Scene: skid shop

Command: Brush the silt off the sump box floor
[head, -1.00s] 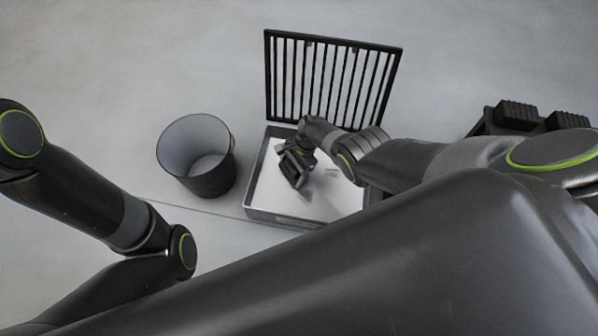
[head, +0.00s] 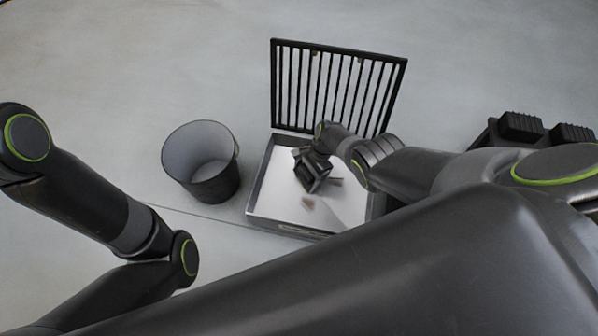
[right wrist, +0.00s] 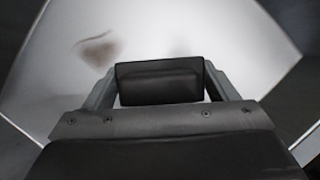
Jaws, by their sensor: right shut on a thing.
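The sump box (head: 283,229) is a shallow grey tray with a pale floor, standing on the ground in the middle of the head view. A small brownish silt patch (head: 308,203) lies on its floor; it also shows in the right wrist view (right wrist: 100,48). My right gripper (head: 314,177) is inside the box outline, just beyond the silt in the head view. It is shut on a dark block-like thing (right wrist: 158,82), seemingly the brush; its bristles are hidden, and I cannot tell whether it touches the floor. My left gripper is out of view.
A black barred grate (head: 275,85) stands upright at the box's far edge. A dark round bin (head: 213,187) stands open left of the box. A dark rack with ribbed blocks (head: 521,126) is at the right. The floor behind and left is clear.

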